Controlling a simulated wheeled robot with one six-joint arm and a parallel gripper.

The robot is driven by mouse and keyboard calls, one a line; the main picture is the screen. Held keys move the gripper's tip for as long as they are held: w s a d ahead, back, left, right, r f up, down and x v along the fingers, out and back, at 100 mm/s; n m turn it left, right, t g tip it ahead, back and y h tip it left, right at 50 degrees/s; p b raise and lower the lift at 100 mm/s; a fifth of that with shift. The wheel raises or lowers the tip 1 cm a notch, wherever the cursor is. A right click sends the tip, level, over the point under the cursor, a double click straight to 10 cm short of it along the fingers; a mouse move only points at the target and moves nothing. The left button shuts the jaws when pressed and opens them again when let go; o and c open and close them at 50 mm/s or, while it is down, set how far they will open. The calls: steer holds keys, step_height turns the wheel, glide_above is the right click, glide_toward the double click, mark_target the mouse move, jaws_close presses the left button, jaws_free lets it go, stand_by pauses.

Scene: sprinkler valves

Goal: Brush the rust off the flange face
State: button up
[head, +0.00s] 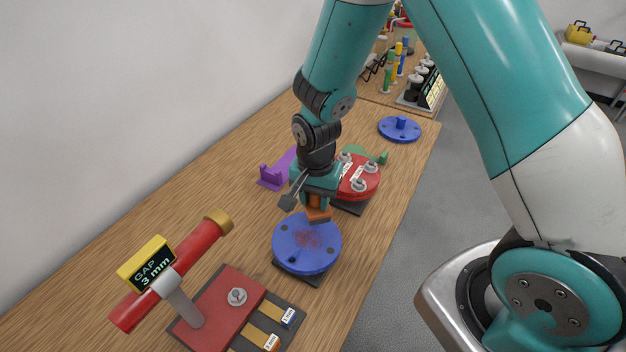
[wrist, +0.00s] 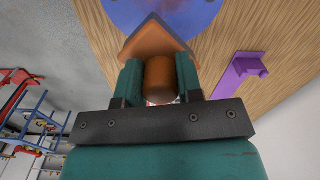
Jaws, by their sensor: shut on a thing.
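The blue flange (head: 306,245) lies on a dark base on the wooden bench, with a reddish-brown rust patch (head: 308,236) on its upper face. My gripper (head: 317,197) is shut on the orange brush (head: 318,214), just above the far edge of the flange. In the wrist view the brush (wrist: 160,76) sits between the two teal fingers, and part of the blue flange (wrist: 185,10) shows beyond it with some rust. The brush's underside is hidden, so I cannot tell whether it touches the face.
A red flange with bolts (head: 358,178) stands close behind the gripper. A purple bracket (head: 274,174) is to the left. A red pipe with a gap gauge (head: 150,265) stands at the front left. Another blue disc (head: 400,128) lies farther back.

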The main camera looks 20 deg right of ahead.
steer(key=shift+r+p, duration=0.75)
steer(key=shift+r, duration=0.5)
